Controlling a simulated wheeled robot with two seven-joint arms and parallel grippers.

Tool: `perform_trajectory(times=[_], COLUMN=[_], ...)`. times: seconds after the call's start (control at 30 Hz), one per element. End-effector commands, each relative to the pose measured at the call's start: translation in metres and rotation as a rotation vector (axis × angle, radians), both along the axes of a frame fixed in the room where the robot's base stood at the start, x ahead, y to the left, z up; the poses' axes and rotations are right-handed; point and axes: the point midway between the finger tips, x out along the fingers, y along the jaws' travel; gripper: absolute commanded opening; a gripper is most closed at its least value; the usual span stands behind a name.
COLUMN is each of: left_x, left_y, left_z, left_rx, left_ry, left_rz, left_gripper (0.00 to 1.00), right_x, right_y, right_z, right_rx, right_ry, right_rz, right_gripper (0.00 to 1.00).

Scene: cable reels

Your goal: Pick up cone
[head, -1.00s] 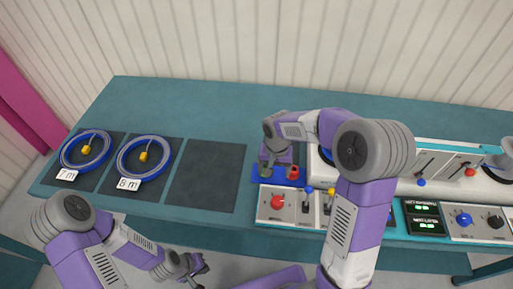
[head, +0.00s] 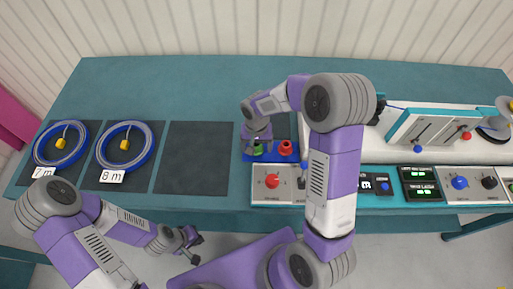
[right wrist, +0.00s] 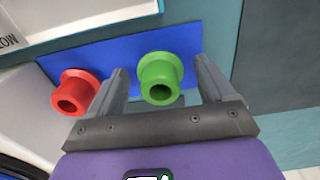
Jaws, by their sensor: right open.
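A green cone (right wrist: 160,78) and a red cone (right wrist: 76,92), both with flanged ends and hollow centres, are on a blue pad (right wrist: 215,45). In the head view the green cone (head: 258,150) is partly hidden by my right gripper (head: 258,140), and the red cone (head: 286,147) is to its right. In the right wrist view my right gripper (right wrist: 160,85) is open, with one finger on each side of the green cone and gaps visible. The red cone is outside the left finger. My left gripper (head: 190,246) is low in front of the table; its opening is unclear.
Two blue cable rings (head: 62,145) (head: 125,146) lie on dark mats at the left, labelled 7 m and 8 m. An empty dark mat (head: 193,157) is beside them. A control panel with knobs (head: 275,184) and a machine (head: 435,128) are at the right.

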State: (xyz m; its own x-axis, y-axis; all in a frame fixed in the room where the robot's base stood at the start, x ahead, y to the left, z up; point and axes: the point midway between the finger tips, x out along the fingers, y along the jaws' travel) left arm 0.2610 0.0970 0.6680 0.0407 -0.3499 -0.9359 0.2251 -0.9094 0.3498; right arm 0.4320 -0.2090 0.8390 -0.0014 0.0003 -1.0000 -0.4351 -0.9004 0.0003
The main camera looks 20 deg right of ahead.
Motion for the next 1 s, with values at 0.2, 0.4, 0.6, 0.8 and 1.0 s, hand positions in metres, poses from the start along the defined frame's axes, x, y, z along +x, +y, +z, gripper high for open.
perform_trajectory(times=[0.2, 0.4, 0.6, 0.8, 1.0], left_x=[0.000, 0.000, 0.000, 0.000, 0.000], left_y=[0.000, 0.000, 0.000, 0.000, 0.000], left_z=[0.001, 0.001, 0.001, 0.003, 0.014], left_rx=[0.000, 0.000, 0.000, 0.000, 0.000], left_ry=[0.000, 0.000, 0.000, 0.000, 0.000], left_rz=[0.000, 0.000, 0.000, 0.000, 0.000], left_gripper=[0.00, 0.00, 0.00, 0.00, 0.00], right_x=[0.000, 0.000, 0.000, 0.001, 0.001], right_y=[0.000, 0.000, 0.000, 0.000, 0.000], right_z=[0.001, 0.001, 0.002, 0.010, 0.048], right_rx=[0.000, 0.000, 0.000, 0.000, 0.001], right_ry=[-0.001, -0.001, -0.001, -0.004, -0.006], right_rz=[0.000, 0.000, 0.000, 0.000, 0.000], right_gripper=[0.67, 0.36, 0.23, 0.23, 0.23])
